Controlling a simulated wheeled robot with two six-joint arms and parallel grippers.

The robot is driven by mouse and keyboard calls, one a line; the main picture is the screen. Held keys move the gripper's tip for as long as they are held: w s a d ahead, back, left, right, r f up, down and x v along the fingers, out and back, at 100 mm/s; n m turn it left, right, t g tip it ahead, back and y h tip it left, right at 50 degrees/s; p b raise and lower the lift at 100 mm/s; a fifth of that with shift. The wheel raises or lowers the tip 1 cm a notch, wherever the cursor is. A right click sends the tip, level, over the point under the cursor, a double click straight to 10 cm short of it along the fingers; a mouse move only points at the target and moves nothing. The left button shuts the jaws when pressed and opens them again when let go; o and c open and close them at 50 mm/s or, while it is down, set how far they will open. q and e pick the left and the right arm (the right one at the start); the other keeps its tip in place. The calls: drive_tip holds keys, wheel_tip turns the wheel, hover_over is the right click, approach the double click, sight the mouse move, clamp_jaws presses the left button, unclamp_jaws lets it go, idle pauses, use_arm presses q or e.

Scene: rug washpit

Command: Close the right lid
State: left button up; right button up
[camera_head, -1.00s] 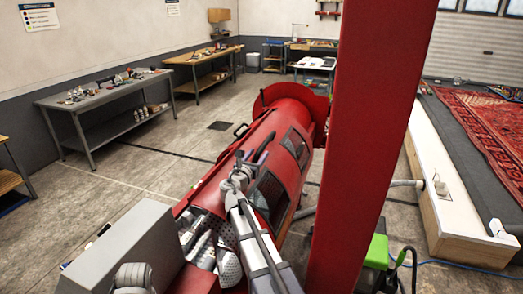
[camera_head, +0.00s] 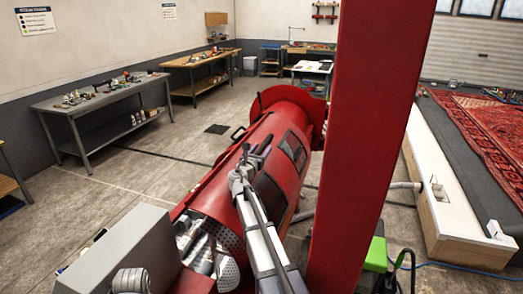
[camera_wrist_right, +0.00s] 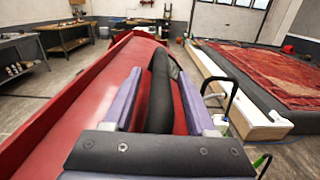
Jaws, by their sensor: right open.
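A red cylindrical machine (camera_head: 215,195) lies lengthwise in the middle of the head view, with dark window panels on its right side. Its near end is open and shows a perforated metal drum (camera_head: 229,270) and pale contents. My right gripper (camera_head: 257,156) is over the red top of the machine. In the right wrist view, its purple fingers (camera_wrist_right: 158,100) are open on either side of a black bar-like handle (camera_wrist_right: 160,75), above a red panel (camera_wrist_right: 75,95). I cannot tell whether the fingers touch the handle.
A red upright column (camera_head: 365,130) blocks part of the head view right of the machine. A grey box (camera_head: 125,245) stands at the near left. A white-edged platform (camera_head: 445,205) with a red rug (camera_head: 490,125) is at the right.

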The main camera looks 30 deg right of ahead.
drive_tip(key=shift+c, duration=0.4)
clamp_jaws()
idle(1.0)
